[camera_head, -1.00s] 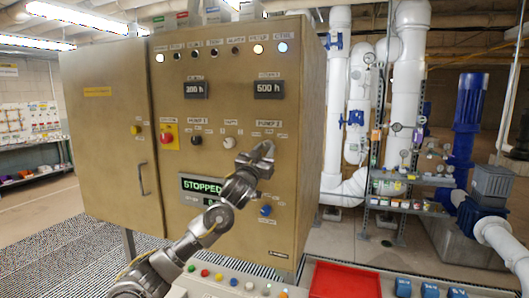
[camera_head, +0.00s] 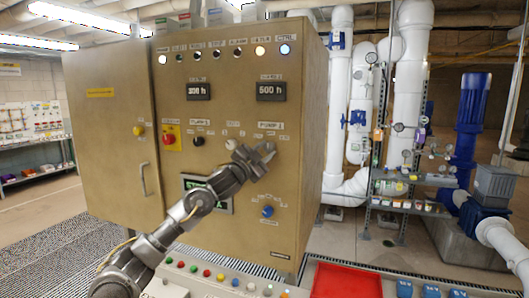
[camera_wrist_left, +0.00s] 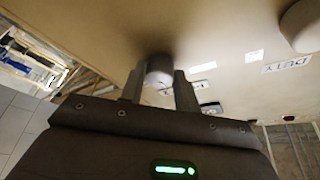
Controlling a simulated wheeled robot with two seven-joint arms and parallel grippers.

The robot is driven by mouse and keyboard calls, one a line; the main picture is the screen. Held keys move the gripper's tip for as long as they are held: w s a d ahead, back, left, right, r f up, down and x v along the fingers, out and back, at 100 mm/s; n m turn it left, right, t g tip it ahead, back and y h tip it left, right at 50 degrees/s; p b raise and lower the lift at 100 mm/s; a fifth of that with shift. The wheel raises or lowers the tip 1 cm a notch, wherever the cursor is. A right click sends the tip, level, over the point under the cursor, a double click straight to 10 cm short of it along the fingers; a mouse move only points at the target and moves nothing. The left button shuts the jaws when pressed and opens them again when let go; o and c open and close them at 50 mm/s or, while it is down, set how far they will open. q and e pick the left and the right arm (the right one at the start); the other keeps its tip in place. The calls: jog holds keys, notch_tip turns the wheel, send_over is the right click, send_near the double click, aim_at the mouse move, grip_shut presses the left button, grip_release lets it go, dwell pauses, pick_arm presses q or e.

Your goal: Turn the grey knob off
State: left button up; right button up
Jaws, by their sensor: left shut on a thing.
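The grey knob (camera_wrist_left: 159,70) sits on the tan panel and shows between the two fingers in the left wrist view. My left gripper (camera_wrist_left: 160,92) is shut on it, a finger on each side. The knob's pointer and setting cannot be read. My right gripper is in neither view.
A white knob (camera_head: 231,144), a black knob (camera_head: 198,142) and a red emergency button (camera_head: 169,140) are left of the gripper. A blue knob (camera_head: 267,211) is below. My forearm partly covers the green display (camera_head: 190,183). A red tray (camera_head: 345,281) lies in front.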

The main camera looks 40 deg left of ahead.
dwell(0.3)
pick_arm(q)
jog(key=o, duration=1)
jog(key=shift+s+f, duration=0.15)
jog(key=shift+s, duration=0.05)
jog(key=b+v, duration=0.6)
jog(key=v, duration=0.4)
jog(key=shift+s, duration=0.2)
